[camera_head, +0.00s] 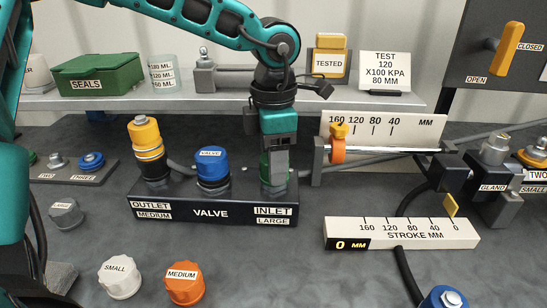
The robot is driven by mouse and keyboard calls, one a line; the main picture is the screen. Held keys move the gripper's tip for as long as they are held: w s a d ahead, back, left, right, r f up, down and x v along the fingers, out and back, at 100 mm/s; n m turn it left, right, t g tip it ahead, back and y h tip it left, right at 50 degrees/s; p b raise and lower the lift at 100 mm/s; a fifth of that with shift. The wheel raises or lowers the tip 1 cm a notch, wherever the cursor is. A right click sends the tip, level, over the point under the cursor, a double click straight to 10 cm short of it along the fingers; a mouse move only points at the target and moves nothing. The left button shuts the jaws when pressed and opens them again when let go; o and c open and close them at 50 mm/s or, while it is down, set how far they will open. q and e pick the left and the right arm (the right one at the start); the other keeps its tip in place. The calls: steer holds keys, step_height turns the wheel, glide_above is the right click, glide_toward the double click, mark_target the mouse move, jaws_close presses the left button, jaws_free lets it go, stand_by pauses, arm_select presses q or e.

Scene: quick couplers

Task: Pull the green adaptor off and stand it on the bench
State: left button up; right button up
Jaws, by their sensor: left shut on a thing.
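The green adaptor (264,170) is at the INLET, LARGE port at the right end of the black valve block (180,210). My left gripper (278,172) points down over it and is shut on it. The gripper hides much of the adaptor, and I cannot tell whether its foot is fully seated in the port. The bench (330,280) is a dark grey top. My right gripper is not in view.
A blue VALVE cap (212,166) and a yellow fitting (146,145) stand left of the adaptor on the block. White SMALL (120,278) and orange MEDIUM (185,283) caps lie in front. A stroke scale (400,233) stands right. Bench between caps and scale is clear.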

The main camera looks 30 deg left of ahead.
arm_select(q)
steer(key=shift+r, duration=0.15)
steer(key=shift+r+p, duration=1)
steer(key=shift+r, duration=1.05)
steer(key=shift+r, duration=0.1)
steer(key=shift+r+p, duration=1.05)
steer(key=shift+r, duration=0.85)
